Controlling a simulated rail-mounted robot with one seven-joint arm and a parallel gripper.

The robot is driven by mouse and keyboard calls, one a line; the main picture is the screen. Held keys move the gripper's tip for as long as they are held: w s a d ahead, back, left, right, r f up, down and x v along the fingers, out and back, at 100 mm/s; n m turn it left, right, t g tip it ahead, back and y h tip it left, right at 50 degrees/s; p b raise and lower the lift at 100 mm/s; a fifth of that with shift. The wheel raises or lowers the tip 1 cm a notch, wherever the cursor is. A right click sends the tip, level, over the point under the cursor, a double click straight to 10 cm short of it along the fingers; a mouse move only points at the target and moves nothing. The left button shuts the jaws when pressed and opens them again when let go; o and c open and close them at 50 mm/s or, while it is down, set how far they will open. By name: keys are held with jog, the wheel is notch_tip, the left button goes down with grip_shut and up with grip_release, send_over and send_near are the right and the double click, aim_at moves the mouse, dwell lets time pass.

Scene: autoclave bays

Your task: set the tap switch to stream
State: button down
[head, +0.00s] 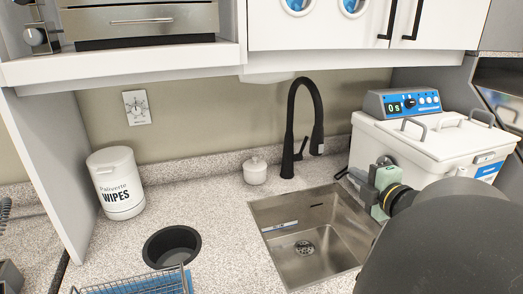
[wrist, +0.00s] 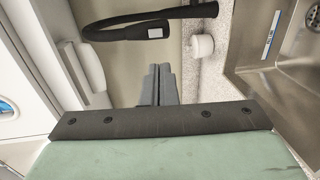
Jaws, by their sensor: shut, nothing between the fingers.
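The black gooseneck tap (head: 291,120) stands behind the sink, its spout arching over to the right and hanging down. A small light-grey patch, seemingly the tap switch (head: 321,148), shows near the spout's end. In the wrist view the dark tap (wrist: 112,31) crosses the top, and the light switch (wrist: 155,33) faces the camera; its setting cannot be read. My gripper (head: 342,174) is right of the spout and lower in the picture, apart from it. In the wrist view its grey fingers (wrist: 157,72) are together and empty, pointing towards the tap, with a visible gap.
The steel sink (head: 266,210) lies below the tap. A small white lidded pot (head: 255,172) stands left of the tap, and a wipes tub (head: 117,184) farther left. A white bath unit (head: 430,145) stands close behind my gripper at the right. White cupboards (head: 330,28) hang above.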

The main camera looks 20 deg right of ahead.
aim_at(321, 152)
jog(key=shift+w+d, duration=0.1)
jog(key=shift+w, duration=0.05)
jog(key=w+p, duration=0.1)
jog(key=w, duration=0.3)
jog(key=w+d+f, duration=0.1)
jog(key=w, duration=0.4)
jog(key=w+f+p, duration=0.1)
jog(key=w, duration=0.3)
jog(key=shift+w+d+p, duration=0.25)
jog(key=shift+w+p, duration=0.05)
